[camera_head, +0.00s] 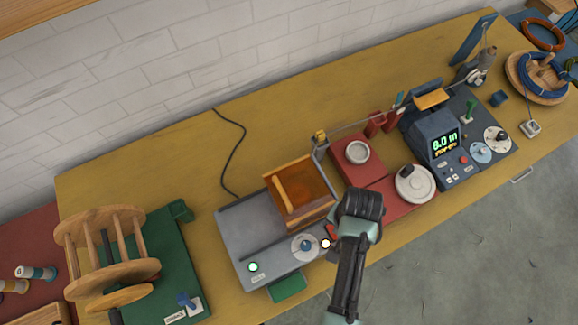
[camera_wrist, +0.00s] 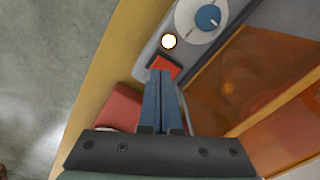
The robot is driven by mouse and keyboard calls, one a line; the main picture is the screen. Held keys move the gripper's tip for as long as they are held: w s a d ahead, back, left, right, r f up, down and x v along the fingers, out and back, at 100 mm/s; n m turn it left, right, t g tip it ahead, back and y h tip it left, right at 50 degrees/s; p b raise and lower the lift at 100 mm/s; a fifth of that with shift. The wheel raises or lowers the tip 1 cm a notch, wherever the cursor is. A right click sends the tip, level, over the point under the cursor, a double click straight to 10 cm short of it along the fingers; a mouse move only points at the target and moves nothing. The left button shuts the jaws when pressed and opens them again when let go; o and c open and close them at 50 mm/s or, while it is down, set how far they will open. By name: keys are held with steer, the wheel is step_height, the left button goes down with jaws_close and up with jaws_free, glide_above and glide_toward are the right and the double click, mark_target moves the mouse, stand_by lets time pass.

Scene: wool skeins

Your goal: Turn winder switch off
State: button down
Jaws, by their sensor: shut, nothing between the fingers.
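A grey machine (camera_head: 248,225) with an amber see-through box on top stands on the yellow bench; I take it to be the winder. On its front panel are a blue-and-white dial (camera_head: 305,246), a lit white lamp (camera_head: 325,244) and a red rocker switch (camera_head: 332,231). In the wrist view the red switch (camera_wrist: 165,66) lies right at the tips of my gripper (camera_wrist: 161,74), below the lit lamp (camera_wrist: 168,41). The fingers are shut and empty. I cannot tell whether they touch the switch or which way it is tipped. In the head view my wrist hides the fingertips.
A red base (camera_head: 405,207) with a round white disc sits right of the grey machine. Further right is a meter (camera_head: 437,135) reading 8.0 m. A wooden reel (camera_head: 108,250) on a green base stands left.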

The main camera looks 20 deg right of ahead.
steer(key=shift+f+b, duration=0.8)
steer(key=shift+f, duration=0.45)
stand_by(1.0)
steer(key=shift+r, duration=0.1)
step_height(320, 180, up, 7)
steer(key=p, duration=0.7)
steer(key=shift+p, duration=0.35)
